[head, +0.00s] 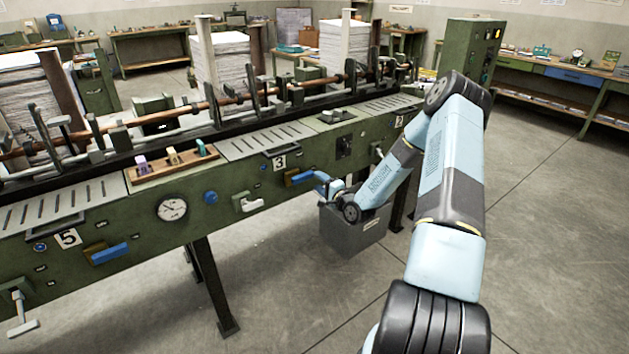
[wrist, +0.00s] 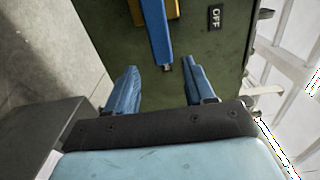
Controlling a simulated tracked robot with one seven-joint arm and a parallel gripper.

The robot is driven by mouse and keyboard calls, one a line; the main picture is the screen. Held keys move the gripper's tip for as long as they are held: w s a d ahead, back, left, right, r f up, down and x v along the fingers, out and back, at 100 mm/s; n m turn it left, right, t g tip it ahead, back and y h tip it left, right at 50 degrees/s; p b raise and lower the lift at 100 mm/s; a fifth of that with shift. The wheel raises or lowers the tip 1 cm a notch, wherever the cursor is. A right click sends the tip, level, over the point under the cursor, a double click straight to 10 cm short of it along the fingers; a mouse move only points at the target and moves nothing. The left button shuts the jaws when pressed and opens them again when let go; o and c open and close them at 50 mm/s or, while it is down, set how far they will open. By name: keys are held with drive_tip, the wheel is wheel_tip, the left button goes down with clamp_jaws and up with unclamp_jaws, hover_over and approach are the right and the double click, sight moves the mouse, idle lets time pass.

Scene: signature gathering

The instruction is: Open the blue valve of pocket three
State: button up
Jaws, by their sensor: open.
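The number 3 plate (head: 280,162) is on the front of the green machine. The blue valve handle (head: 298,178) sits in a brass-coloured mount just below and right of the plate. My gripper (head: 323,182) is at the right end of this handle. In the wrist view, the blue handle (wrist: 157,35) points down the picture towards my open gripper (wrist: 160,66). Its free end lies about level with the two blue fingertips and appears between them, with a gap on each side. An OFF label (wrist: 215,17) is right of the handle.
A grey box (head: 352,238) stands on the floor below my gripper. A white lever (head: 247,203), a blue knob (head: 210,197) and a gauge (head: 172,208) are left of pocket three. The floor in front is clear.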

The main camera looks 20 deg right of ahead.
drive_tip(key=v, duration=0.9)
drive_tip(key=shift+s, duration=0.1)
drive_tip(key=s+a+r+n+g+h, duration=0.1)
drive_tip(key=s+r+n+g+h, duration=0.2)
drive_tip(key=r, duration=0.5)
drive_tip(key=s+a+r+n+g+h, duration=0.15)
drive_tip(key=r+n, duration=0.25)
drive_tip(key=r, duration=0.5)
drive_tip(key=s+a+r+n+g+h, duration=0.1)
drive_tip(key=s+r+n+g+h, duration=0.2)
drive_tip(key=r, duration=0.5)
drive_tip(key=s+a+r+n+g, duration=0.1)
drive_tip(key=s+a+r, duration=0.2)
drive_tip(key=s, duration=0.7)
drive_tip(key=s+a+r+n+g+y, duration=0.1)
drive_tip(key=s+a+r+n, duration=0.1)
drive_tip(key=s+r, duration=0.4)
drive_tip(key=s+a+r+n+g+y, duration=0.1)
drive_tip(key=s+r, duration=0.4)
drive_tip(key=s, duration=0.9)
drive_tip(key=a+g, duration=0.1)
drive_tip(key=a, duration=0.1)
drive_tip(key=shift+a+n, duration=0.3)
drive_tip(key=shift+a, duration=0.05)
